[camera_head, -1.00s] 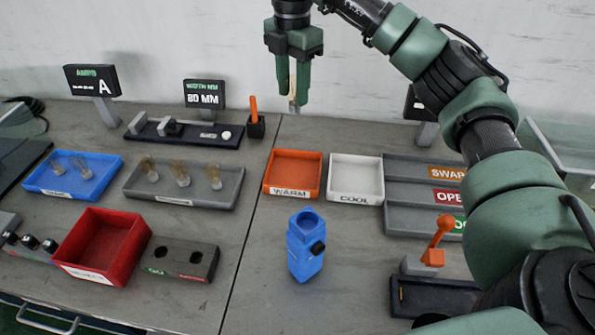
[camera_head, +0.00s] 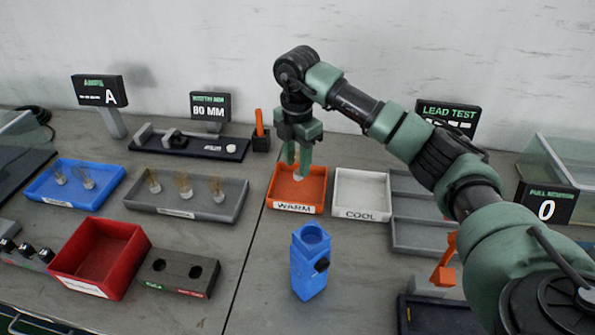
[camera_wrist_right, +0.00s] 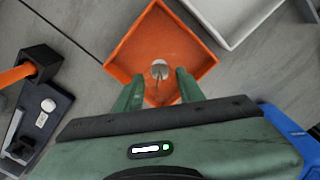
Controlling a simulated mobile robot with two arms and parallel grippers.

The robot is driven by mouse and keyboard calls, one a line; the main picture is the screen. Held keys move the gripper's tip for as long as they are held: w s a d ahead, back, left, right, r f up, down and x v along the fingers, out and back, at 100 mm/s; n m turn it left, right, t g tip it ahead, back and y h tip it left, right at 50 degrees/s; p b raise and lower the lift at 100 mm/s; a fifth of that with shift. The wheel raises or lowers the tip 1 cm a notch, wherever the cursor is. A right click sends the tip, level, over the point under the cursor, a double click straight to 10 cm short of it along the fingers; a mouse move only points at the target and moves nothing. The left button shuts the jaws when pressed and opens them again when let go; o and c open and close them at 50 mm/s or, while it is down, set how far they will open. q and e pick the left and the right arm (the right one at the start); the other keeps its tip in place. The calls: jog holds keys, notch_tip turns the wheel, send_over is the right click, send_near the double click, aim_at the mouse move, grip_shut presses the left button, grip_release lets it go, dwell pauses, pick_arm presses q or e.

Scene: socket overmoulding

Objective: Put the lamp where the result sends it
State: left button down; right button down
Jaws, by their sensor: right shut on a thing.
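My right gripper (camera_head: 297,170) points down over the orange tray labelled WARM (camera_head: 312,205). It is shut on a small lamp (camera_head: 298,178), of which only a pale end shows below the fingertips. In the right wrist view the lamp (camera_wrist_right: 160,70) shows as a small clear and whitish piece between the fingertips (camera_wrist_right: 157,85), in front of the orange tray floor (camera_wrist_right: 150,45). I cannot tell whether the lamp touches the tray floor. The white tray labelled COOL (camera_head: 362,209) is empty, just right of the orange one. My left gripper is out of view.
More lamps stand in the blue tray (camera_head: 50,195) and grey tray (camera_head: 235,205). An empty red bin (camera_head: 118,275), a holed block (camera_head: 178,272) and a blue bottle-like container (camera_head: 308,265) are nearer. The LEAD TEST display (camera_head: 447,113) is partly hidden by my arm.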

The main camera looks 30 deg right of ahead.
aim_at(298, 172)
jog(key=shift+f, duration=1.85)
jog(key=shift+f, duration=0.15)
jog(key=c, duration=0.9)
grip_release()
notch_tip(298, 172, up, 12)
jog(key=shift+r, duration=0.2)
